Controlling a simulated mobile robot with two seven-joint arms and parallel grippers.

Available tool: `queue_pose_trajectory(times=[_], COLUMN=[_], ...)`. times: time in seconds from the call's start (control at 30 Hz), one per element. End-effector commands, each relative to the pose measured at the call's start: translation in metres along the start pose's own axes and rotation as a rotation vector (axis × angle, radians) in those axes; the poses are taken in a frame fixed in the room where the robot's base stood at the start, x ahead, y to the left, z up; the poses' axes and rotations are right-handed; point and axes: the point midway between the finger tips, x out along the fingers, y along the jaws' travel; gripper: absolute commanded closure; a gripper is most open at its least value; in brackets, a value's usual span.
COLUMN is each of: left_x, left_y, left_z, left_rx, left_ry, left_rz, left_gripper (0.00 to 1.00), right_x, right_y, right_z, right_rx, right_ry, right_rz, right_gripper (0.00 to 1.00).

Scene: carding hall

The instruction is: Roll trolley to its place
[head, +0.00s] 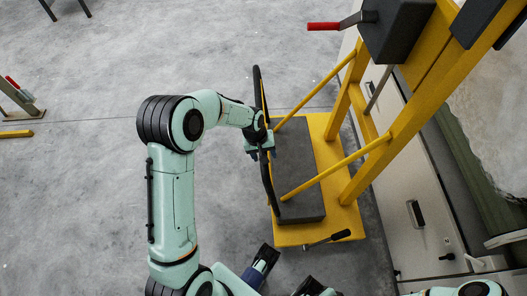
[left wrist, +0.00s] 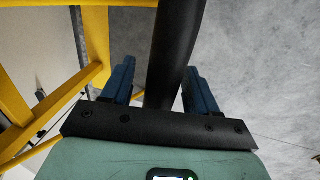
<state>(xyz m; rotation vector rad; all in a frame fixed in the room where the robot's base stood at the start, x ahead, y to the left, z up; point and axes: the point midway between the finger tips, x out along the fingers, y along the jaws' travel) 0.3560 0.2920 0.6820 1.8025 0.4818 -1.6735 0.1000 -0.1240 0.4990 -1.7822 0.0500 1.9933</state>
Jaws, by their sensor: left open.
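The trolley has a yellow base plate (head: 290,235) with a dark block (head: 305,185) on it and a tall yellow frame (head: 415,115). A long black handle bar (head: 262,90) stands out from the frame on two yellow rods. My left gripper (head: 262,152) is at the middle of this bar. In the left wrist view the black bar (left wrist: 175,50) passes between the two blue fingers of my left gripper (left wrist: 158,85), which are open, with a visible gap on the right side.
A pale cabinet or machine side (head: 420,225) runs along the right, close beside the trolley. A dark lever (head: 328,239) lies low near the base's front edge. A yellow-footed stand with a red handle (head: 18,95) is at far left. Grey floor (head: 75,200) is clear on the left.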

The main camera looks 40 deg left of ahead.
Motion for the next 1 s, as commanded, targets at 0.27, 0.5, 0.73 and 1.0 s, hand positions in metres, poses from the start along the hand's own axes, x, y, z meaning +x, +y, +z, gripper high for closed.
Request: queue_pose_trajectory(times=[0.27, 0.5, 0.73, 1.0], left_x=[-0.0004, -0.0005, -0.0006, -0.0007], left_y=[0.0001, 0.0001, 0.0002, 0.0002], left_z=[0.0, 0.0, 0.0, 0.0], left_rx=[0.0, 0.0, 0.0, 0.0], left_ry=[0.0, 0.0, 0.0, 0.0], left_rz=[0.0, 0.0, 0.0, 0.0], left_gripper=[1.0, 1.0, 1.0, 1.0], right_x=[-0.0001, 0.0, 0.0, 0.0], right_y=[0.0001, 0.0002, 0.0002, 0.0002], right_z=[-0.0001, -0.0001, -0.0001, 0.0], right_rx=[0.0, 0.0, 0.0, 0.0], right_ry=[0.0, 0.0, 0.0, 0.0], right_rz=[0.0, 0.0, 0.0, 0.0], right_gripper=[1.0, 1.0, 1.0, 1.0])
